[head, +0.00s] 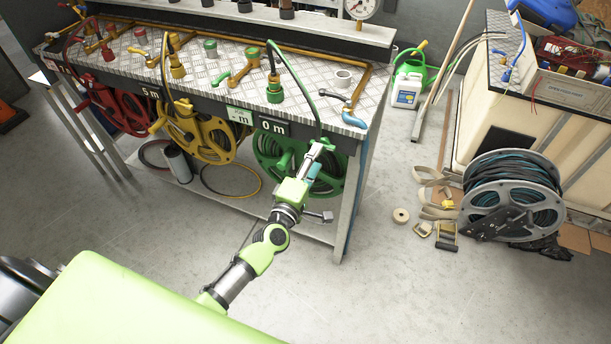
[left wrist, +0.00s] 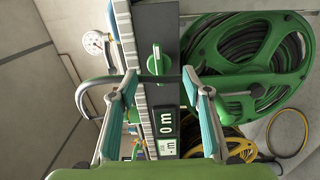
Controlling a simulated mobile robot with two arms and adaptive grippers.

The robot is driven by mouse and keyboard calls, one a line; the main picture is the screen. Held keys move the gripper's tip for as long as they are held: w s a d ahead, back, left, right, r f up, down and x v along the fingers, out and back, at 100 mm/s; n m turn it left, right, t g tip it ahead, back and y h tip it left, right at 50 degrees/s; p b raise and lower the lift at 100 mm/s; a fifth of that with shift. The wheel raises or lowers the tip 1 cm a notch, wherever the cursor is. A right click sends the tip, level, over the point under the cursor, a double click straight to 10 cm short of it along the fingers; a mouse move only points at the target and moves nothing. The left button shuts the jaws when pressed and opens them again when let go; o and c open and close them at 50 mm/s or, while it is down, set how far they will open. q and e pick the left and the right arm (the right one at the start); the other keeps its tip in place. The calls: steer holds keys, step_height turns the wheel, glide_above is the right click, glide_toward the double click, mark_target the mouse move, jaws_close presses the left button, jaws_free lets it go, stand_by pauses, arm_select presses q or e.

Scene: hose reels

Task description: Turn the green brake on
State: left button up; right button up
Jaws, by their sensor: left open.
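A green rotary knob (left wrist: 158,60) with a pale line across it sits on the dark front edge strip of the bench in the left wrist view. It looks like the green brake; in the head view my gripper hides that spot. My left gripper (left wrist: 160,77) is open and empty, its two fingers on either side of the knob in the picture. The knob appears ahead of the fingertips, and I see no contact. The head view shows this gripper (head: 318,156) in front of the green hose reel (head: 265,152). The reel also shows in the wrist view (left wrist: 205,55). My right gripper is not in view.
The metal-topped bench (head: 235,88) carries valves and a curved hose. Yellow (head: 222,137) and red (head: 128,107) reels hang left of the green one. Floor in front is mostly clear.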

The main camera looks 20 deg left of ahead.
arm_select(q)
steer(key=s, duration=0.7)
steer(key=shift+s+a, duration=0.15)
steer(key=shift+s, duration=0.1)
steer(key=s+f+m+g, duration=0.3)
steer(key=s+f+m, duration=0.15)
steer(key=f, duration=0.65)
steer(key=s+f+m+g+h, duration=0.1)
steer(key=s+f+m+g, duration=0.2)
steer(key=s+f, duration=0.55)
steer(key=s+f+m+g, duration=0.3)
steer(key=f+m, duration=0.1)
steer(key=f, duration=0.9)
steer(key=s+a+f+m+g, duration=0.1)
steer(key=s+f, duration=0.4)
steer(key=s, duration=0.5)
steer(key=s+a+f+m+g+y, duration=0.1)
steer(key=s+f+m+g, duration=0.3)
steer(key=s, duration=0.6)
steer(key=s+a+f+m+g, duration=0.1)
steer(key=s+f+m+g, duration=0.2)
steer(key=s+f, duration=0.4)
steer(key=s, duration=0.4)
steer(key=shift+f+y, duration=0.15)
steer(key=shift+y, duration=0.15)
steer(key=shift+a, duration=0.1)
